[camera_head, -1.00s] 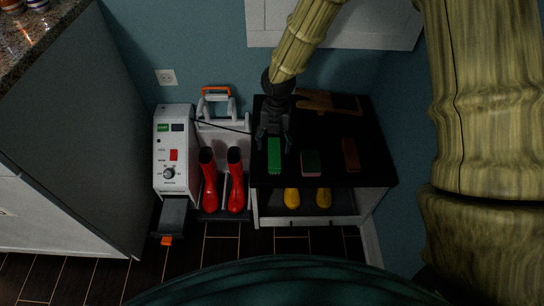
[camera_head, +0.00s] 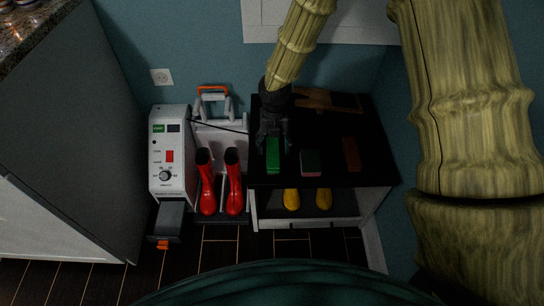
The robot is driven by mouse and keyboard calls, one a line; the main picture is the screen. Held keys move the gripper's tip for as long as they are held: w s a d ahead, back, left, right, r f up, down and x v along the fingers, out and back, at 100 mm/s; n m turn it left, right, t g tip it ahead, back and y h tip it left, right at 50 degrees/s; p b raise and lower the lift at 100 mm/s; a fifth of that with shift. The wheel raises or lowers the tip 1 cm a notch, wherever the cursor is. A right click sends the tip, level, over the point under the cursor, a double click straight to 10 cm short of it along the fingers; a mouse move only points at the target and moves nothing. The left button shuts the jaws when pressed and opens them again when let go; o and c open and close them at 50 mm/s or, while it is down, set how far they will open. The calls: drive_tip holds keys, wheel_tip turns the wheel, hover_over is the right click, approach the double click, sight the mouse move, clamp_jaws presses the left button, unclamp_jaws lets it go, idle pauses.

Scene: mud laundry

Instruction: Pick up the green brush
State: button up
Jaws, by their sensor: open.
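The green brush (camera_head: 273,157) lies on the black top of a low bench (camera_head: 330,180), near its left side, with its long side pointing toward the front edge. My gripper (camera_head: 273,143) is open, with its fingers over the far end of the brush. The fingers appear to be on either side of the brush's far end. The near part of the brush is uncovered. I cannot tell how high the fingers are above the bench top.
A green-and-pink block (camera_head: 310,163) and a brown brush (camera_head: 351,155) lie to the right. A wooden item (camera_head: 330,101) lies behind. Yellow shoes (camera_head: 292,199) sit below. Red boots (camera_head: 233,182) and a white machine (camera_head: 168,150) stand left.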

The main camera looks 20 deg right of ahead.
sight(273, 150)
wheel_tip(273, 150, down, 4)
drive_tip(key=shift+w+a+b, duration=0.1)
drive_tip(key=shift+b, duration=0.4)
drive_tip(key=c, duration=1.2)
drive_tip(key=shift+c, duration=0.2)
drive_tip(key=shift+r, duration=0.5)
drive_tip(key=r, duration=0.1)
drive_tip(key=s+r+p, duration=0.1)
drive_tip(key=shift+a+r+p, duration=0.15)
drive_tip(key=shift+r+p, duration=0.15)
drive_tip(key=shift+r, duration=0.1)
drive_tip(key=s+a+r+p, duration=0.1)
drive_tip(key=s+a, duration=0.2)
drive_tip(key=s, duration=1.1)
drive_tip(key=shift+s+a+r+p, duration=0.15)
drive_tip(key=shift+s+a+p, duration=0.05)
drive_tip(key=shift+s+p, duration=0.1)
drive_tip(key=o, duration=0.3)
drive_tip(key=shift+c, duration=0.4)
